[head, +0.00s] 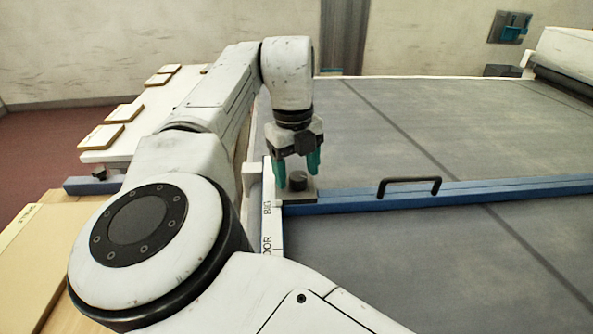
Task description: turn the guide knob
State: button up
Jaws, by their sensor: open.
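The guide knob (298,180) is a small dark round knob on a grey plate at the left end of a blue guide bar (470,190). My gripper (297,172) points down over it with teal fingers apart. One finger shows on each side of the knob, with the tips at about the knob's height. I cannot tell whether the fingers touch it. The knob's far side is hidden.
A black handle (409,183) rises from the bar. The grey belt (400,125) spreads flat around it. A lettered white edge strip (268,205) runs by the knob. A white table (155,105) with several flat boards stands left. My arm covers the lower left.

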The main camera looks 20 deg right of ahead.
jog(key=shift+f, duration=0.25)
jog(key=shift+c, duration=0.5)
jog(key=c, duration=1)
jog(key=shift+o, duration=0.2)
